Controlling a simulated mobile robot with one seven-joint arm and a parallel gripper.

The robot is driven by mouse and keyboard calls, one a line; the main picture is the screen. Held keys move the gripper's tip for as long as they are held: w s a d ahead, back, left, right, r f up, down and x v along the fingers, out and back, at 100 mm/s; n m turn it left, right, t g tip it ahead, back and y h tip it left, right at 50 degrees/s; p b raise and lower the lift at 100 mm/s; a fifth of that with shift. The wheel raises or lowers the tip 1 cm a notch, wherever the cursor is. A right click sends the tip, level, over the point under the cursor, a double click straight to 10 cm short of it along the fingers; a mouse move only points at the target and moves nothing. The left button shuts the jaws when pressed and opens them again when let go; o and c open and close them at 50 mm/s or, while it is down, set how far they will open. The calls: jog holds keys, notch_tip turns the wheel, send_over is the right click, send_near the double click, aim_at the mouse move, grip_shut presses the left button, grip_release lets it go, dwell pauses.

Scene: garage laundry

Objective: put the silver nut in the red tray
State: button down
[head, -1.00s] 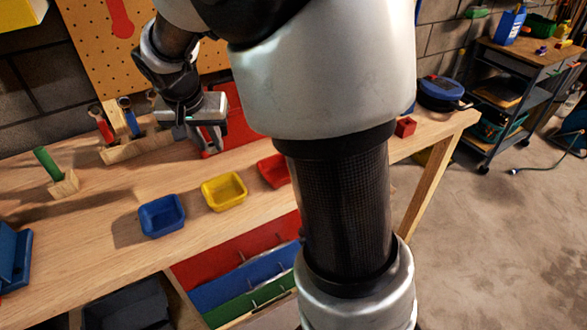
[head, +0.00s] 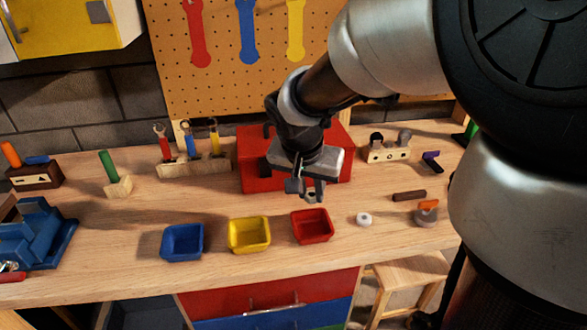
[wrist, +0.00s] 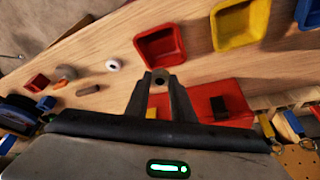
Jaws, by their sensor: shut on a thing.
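The red tray (head: 312,238) stands on the wooden workbench, right of the other small trays, and looks empty. It also shows in the wrist view (wrist: 141,48), just beyond my fingertips. My gripper (head: 309,192) is above the bench behind the red tray, in front of the red toolbox. In the wrist view its fingers (wrist: 159,82) are closed on a small greyish nut (wrist: 160,75) with a dark hole. The fingers hide part of the nut. The nut is held behind the tray and not over it.
A yellow tray (head: 249,247) and a blue tray (head: 183,256) stand left of the red tray. A white ring (head: 364,219) lies to its right, near a brown bar (head: 409,196). The red toolbox (head: 254,165) stands behind my gripper. Bare bench lies along the front.

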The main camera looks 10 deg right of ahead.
jog(key=shift+s+d+f, duration=0.1)
jog(key=shift+d+f, duration=0.05)
jog(key=shift+f, duration=0.1)
notch_tip(320, 180, down, 10)
jog(key=shift+r+b, duration=0.2)
jog(key=shift+b, duration=0.9)
jog(key=shift+f, duration=0.15)
jog(key=c, duration=1.8)
grip_release()
